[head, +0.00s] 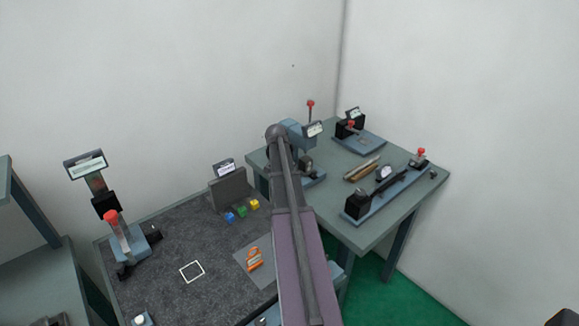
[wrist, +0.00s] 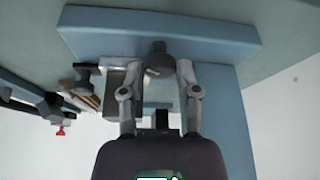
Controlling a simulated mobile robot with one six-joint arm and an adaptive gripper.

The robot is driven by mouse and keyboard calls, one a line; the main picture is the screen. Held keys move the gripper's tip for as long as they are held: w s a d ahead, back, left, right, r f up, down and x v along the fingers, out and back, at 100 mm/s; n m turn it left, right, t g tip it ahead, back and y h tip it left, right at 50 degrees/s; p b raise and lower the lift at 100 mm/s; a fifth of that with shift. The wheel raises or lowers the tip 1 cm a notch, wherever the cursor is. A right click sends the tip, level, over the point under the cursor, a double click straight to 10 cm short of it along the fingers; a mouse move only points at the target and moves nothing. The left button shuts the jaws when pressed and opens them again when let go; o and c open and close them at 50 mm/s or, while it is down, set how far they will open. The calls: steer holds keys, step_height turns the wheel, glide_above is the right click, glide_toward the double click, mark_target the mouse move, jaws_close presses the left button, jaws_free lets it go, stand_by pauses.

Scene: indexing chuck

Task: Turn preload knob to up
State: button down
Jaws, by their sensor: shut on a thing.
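A dark round knob (wrist: 158,62), which I take to be the preload knob, sits between the fingers of my gripper (wrist: 160,70) in the wrist view. The two grey fingers close on it from either side. A small pale mark shows on the knob's face; its direction is too small to read. The knob stands close to a blue base plate (wrist: 215,35).
The right table (head: 385,215) also holds a long blue fixture (head: 400,192) with a red knob, brown bars (head: 362,168) and another device at the back. A red-topped lever (head: 310,104) rises by the indexing device. Coloured blocks (head: 242,211) lie on the dark left bench.

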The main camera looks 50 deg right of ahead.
steer(key=n, duration=0.2)
steer(key=n+t, duration=0.1)
steer(key=n, duration=0.1)
steer(key=n+t+y, duration=0.1)
steer(key=n, duration=0.1)
steer(key=shift+s+n, duration=0.25)
steer(key=shift+n, duration=0.05)
stand_by(0.3)
steer(key=shift+c, duration=1.7)
jaws_free()
steer(key=shift+w, duration=0.1)
